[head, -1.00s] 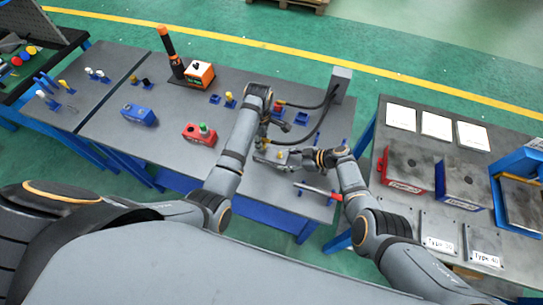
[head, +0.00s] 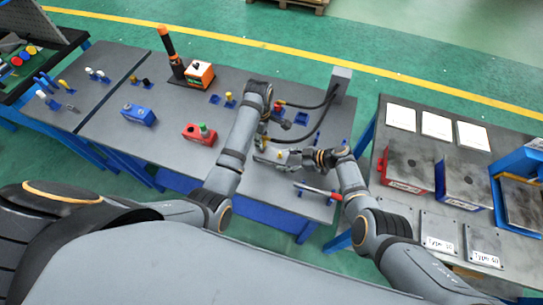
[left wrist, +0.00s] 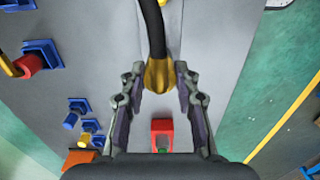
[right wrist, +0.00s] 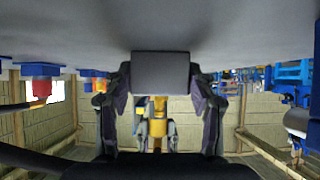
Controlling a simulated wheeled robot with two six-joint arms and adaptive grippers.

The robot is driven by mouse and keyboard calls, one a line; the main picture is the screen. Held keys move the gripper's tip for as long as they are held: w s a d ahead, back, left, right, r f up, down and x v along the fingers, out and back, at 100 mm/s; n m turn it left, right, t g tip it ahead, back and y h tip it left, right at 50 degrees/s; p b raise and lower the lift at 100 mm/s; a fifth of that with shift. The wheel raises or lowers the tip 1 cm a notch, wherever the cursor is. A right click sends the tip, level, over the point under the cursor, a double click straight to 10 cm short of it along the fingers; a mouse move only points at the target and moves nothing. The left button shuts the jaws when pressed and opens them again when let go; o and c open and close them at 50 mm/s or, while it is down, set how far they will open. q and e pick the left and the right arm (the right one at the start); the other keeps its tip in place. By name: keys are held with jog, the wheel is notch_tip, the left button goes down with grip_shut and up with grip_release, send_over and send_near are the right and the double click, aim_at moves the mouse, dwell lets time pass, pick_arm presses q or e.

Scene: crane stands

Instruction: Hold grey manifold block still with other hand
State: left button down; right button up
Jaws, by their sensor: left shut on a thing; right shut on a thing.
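The grey manifold block (right wrist: 161,72) sits between the two fingers of my right gripper (right wrist: 161,84) in the right wrist view, and the fingers press on its sides. In the head view the block (head: 270,157) is at the table's front right, partly hidden by my arms. My right gripper (head: 307,157) reaches it from the right. My left gripper (left wrist: 159,84) is shut on a yellow fitting (left wrist: 159,74) at the end of a black hose (left wrist: 152,25). In the head view my left gripper (head: 262,142) is just above and left of the block.
A post (head: 341,80) carries the black hoses behind the grippers. A red-handled tool (head: 318,190) lies in front of my right gripper. A red box (head: 199,134), a blue box (head: 138,115) and an orange device (head: 199,75) stand to the left on the grey table.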

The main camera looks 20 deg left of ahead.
pick_arm(q)
jog(key=shift+r, duration=1.9)
pick_arm(e)
jog(key=o, duration=1.5)
jog(key=shift+d, duration=0.1)
jog(key=v, duration=1.2)
pick_arm(q)
notch_tip(320, 180, up, 4)
jog(key=p, duration=0.6)
jog(key=shift+r, duration=0.1)
pick_arm(e)
notch_tip(320, 180, up, 6)
jog(key=shift+f, duration=0.2)
